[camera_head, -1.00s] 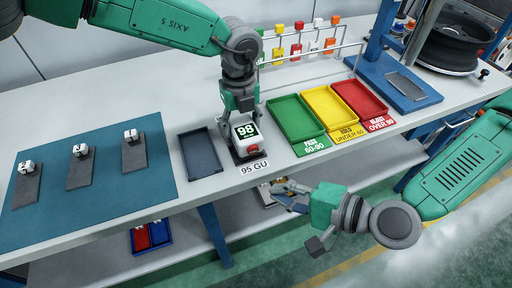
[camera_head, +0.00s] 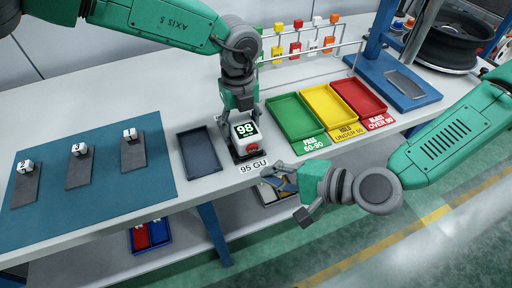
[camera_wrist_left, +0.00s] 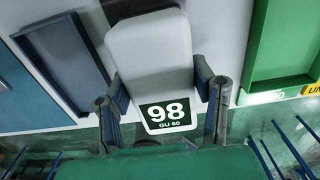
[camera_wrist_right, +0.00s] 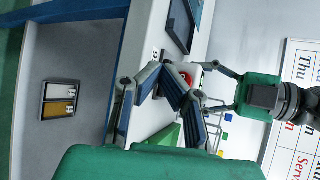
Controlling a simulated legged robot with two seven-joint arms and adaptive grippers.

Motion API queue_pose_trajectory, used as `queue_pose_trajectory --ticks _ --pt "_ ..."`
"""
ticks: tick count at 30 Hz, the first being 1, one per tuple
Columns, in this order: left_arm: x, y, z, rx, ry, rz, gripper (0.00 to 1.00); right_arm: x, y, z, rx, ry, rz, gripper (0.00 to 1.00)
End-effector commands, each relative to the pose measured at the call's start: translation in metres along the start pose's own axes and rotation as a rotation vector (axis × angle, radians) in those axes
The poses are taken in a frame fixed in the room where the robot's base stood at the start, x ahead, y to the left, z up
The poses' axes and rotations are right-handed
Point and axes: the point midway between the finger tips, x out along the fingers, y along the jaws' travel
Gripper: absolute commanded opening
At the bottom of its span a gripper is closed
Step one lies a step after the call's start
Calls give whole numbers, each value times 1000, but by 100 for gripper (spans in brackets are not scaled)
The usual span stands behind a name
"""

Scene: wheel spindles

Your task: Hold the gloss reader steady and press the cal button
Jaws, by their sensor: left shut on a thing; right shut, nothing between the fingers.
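The gloss reader (camera_head: 243,131) stands upright on a dark base at the bench's front edge, its display reading 98. It is white in the left wrist view (camera_wrist_left: 150,55). My left gripper (camera_head: 238,112) is shut on it from above, with one finger on each side in the left wrist view (camera_wrist_left: 162,88). The red cal button (camera_head: 253,149) faces the front; it also shows in the right wrist view (camera_wrist_right: 186,77), partly behind my fingers. My right gripper (camera_head: 277,178) is shut and empty, in front of and below the button, apart from it in the head view.
A label reading 95 GU (camera_head: 253,166) is on the bench edge below the reader. An empty dark tray (camera_head: 203,153) is at its left. Green (camera_head: 295,120), yellow (camera_head: 330,108) and red (camera_head: 358,97) trays are at its right. A blue mat (camera_head: 100,160) holds small white blocks on dark strips.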

Motion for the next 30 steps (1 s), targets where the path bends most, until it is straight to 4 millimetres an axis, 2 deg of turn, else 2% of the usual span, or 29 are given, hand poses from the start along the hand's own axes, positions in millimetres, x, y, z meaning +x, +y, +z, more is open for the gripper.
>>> queue_pose_trajectory --ticks 3,10,30 --pt "2 0 -2 2 4 2 10 12 -9 -8 -3 0 -2 0" --pt "2 0 -2 2 4 2 10 24 -18 -17 -2 -1 -1 0" --pt "2 0 -2 2 4 2 10 26 -19 -18 -1 -1 -1 0"
